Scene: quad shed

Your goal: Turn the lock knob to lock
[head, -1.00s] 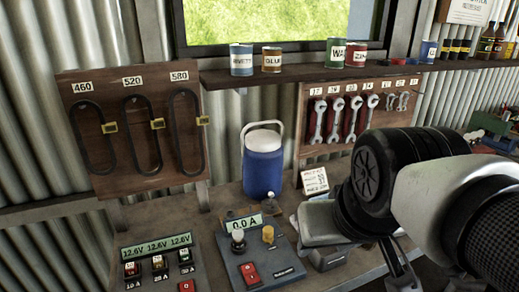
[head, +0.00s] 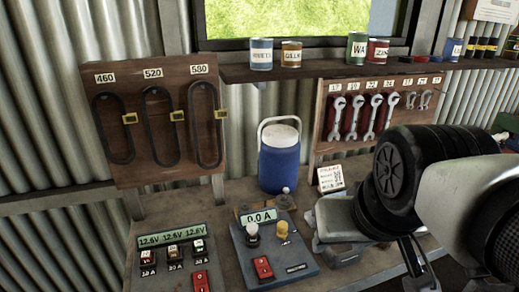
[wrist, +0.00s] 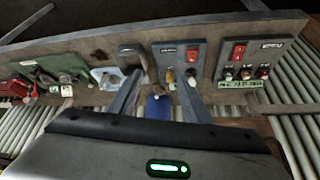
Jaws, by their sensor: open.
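A grey control panel (head: 292,262) with a 0.0 A display lies on the bench in the head view. It carries a white round knob (head: 252,235), a yellow knob (head: 282,230) and a red switch (head: 263,268). I cannot read which knob is the lock. The same panel (wrist: 178,58) shows upside down in the wrist view, with its yellow knob (wrist: 170,77) and white knob (wrist: 191,78). My gripper (wrist: 161,82) is open and empty. Its two fingers stand apart, with the panel beyond them; no contact shows. In the head view my arm is right of the panel.
A second panel (head: 160,259) with 12.6V displays and several switches is left of it. A blue cooler (head: 281,163) stands behind. A small card (head: 331,177) is behind right. Belt and wrench boards hang on the wall; cans (head: 262,54) line the shelf.

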